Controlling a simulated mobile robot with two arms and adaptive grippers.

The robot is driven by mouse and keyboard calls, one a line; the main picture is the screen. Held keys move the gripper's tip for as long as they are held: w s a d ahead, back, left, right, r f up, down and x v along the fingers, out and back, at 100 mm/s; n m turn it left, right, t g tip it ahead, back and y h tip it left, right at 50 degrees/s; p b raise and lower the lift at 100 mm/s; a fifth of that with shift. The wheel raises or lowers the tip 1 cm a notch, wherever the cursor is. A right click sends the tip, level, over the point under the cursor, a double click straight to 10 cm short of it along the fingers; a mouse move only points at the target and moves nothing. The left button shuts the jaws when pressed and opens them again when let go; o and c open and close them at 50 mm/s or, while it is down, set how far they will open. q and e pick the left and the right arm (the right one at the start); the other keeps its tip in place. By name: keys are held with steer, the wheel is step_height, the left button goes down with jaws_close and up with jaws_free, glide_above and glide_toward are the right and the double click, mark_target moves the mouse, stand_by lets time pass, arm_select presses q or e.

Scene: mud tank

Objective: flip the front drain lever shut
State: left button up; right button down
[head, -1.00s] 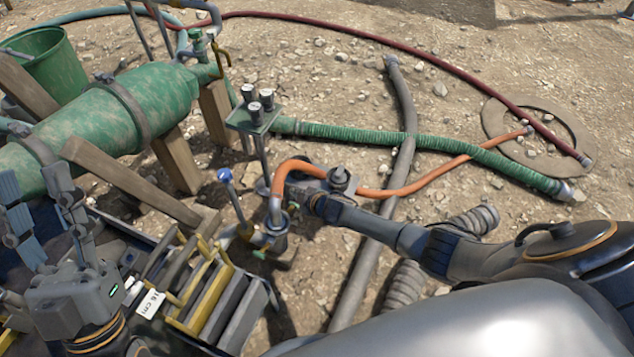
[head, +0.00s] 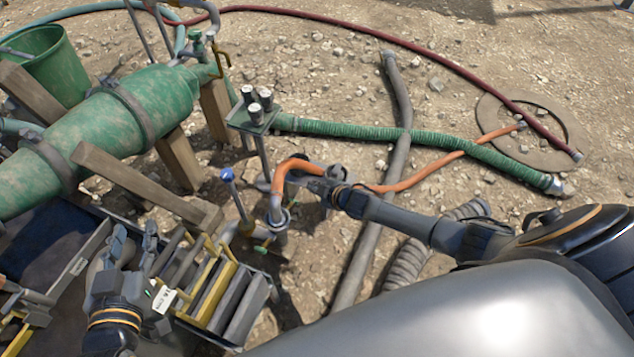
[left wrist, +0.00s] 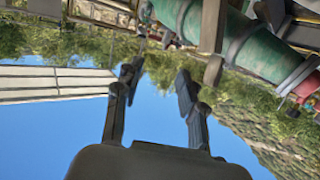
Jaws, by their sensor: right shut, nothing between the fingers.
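A lever with a blue knob (head: 226,174) stands near the front drain, its rod leaning slightly and running down to the pipe fitting (head: 277,222). I take it for the drain lever; its lower joint is small and hard to make out. My left gripper (head: 134,238) is over the tray of tools, left of the lever and apart from it. Its two fingers are spread with nothing between them, as the left wrist view (left wrist: 158,82) also shows. My right gripper (head: 318,186) is shut and empty beside the orange hose (head: 296,166), right of the lever. Whether it touches the hose is unclear.
The green tank (head: 110,120) rests on wooden supports at the left. A post with several silver-topped knobs (head: 255,110) stands behind the lever. Yellow and grey bars (head: 222,290) fill the tool tray below. Hoses cross the stony ground at the right.

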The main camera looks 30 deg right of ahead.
arm_select(q)
steer(key=shift+s+a+f+g, duration=0.15)
steer(key=shift+s+f+g, duration=0.25)
steer(key=shift+f, duration=0.25)
steer(key=shift+s+a+f+g, duration=0.15)
steer(key=shift+s+f+g, duration=0.2)
steer(key=shift+f, duration=0.3)
steer(key=shift+w, duration=0.1)
